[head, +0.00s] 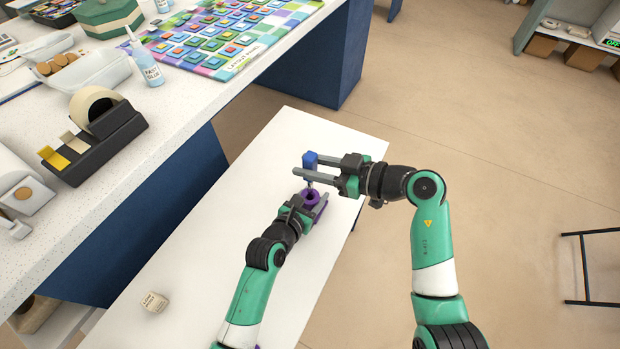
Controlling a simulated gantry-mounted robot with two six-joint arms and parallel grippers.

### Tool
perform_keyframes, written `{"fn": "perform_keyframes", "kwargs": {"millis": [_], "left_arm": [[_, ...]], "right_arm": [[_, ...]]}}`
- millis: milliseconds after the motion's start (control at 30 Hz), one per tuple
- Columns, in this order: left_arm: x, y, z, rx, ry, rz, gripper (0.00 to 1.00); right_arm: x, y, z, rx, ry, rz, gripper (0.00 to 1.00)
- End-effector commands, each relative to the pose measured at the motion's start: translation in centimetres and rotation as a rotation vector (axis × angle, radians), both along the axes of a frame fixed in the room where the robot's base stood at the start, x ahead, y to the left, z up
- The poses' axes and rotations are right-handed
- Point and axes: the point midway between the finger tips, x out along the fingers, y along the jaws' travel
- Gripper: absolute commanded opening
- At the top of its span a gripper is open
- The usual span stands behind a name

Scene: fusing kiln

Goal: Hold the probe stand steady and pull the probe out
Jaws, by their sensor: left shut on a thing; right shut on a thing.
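The probe has a blue handle (310,159) and a thin metal rod below it. The purple probe stand (312,196) with a round opening is on the white bench, partly hidden by my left gripper. My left gripper (311,206) is shut on the stand, one finger on each side. My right gripper (306,167) comes in from the right and is shut on the blue handle, above the stand. The rod points down to the stand's opening; I cannot tell whether its tip is inside.
A small labelled block (154,302) lies on the white bench (220,240) at the lower left. The speckled counter (190,105) at the left holds a tape dispenser (97,135), a glue bottle (146,63) and a colourful tile panel (220,38).

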Motion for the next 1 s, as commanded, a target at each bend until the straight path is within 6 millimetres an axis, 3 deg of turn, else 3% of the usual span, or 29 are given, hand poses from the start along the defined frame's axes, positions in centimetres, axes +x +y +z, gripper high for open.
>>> {"fn": "perform_keyframes", "kwargs": {"millis": [133,433,467,633,1000], "left_arm": [[0.0,0.0,0.0,0.000,0.000,0.000,0.00],[0.0,0.0,0.0,0.000,0.000,0.000,0.00],[0.0,0.0,0.0,0.000,0.000,0.000,0.55],[0.0,0.0,0.0,0.000,0.000,0.000,0.86],[-0.2,0.1,0.1,0.000,-0.001,0.000,0.87]], "right_arm": [[0.0,0.0,2.4,0.000,-0.001,0.000,0.00],[0.0,0.0,3.0,0.000,0.001,0.000,0.00],[0.0,0.0,3.0,0.000,0.001,0.000,0.00],[0.0,0.0,3.0,0.000,0.001,0.000,0.00],[0.0,0.0,3.0,0.000,0.001,0.000,0.00]]}}
